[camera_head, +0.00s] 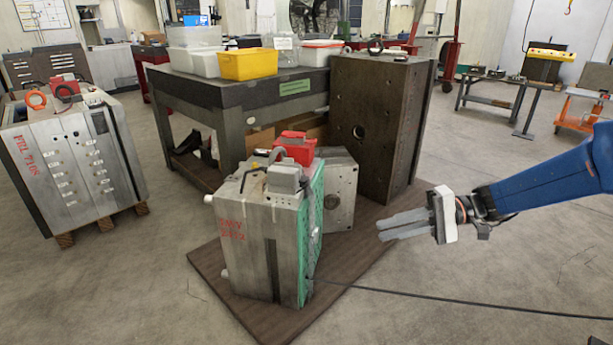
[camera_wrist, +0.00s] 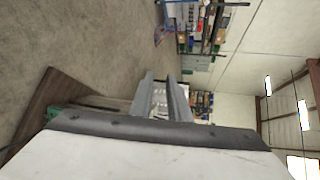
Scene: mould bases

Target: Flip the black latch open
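A grey mould base (camera_head: 245,258) with red lettering stands upright on a brown board in the middle of the head view. Its right side has a green face (camera_head: 311,235), and a dark vertical strip (camera_head: 271,268) runs down its front. I cannot make out for certain which part is the black latch or how it is set. My gripper (camera_head: 383,228) is in the air to the right of the mould base, apart from it, with its fingers pointing left. In the wrist view my gripper (camera_wrist: 160,77) shows two parallel fingers with an empty gap between them.
Another plate block (camera_head: 341,190) and a tall dark block (camera_head: 375,125) stand behind the mould base. A workbench (camera_head: 240,92) carries a yellow bin (camera_head: 248,64). Another mould (camera_head: 70,160) sits at left on a pallet. A cable (camera_head: 450,300) crosses the floor at right.

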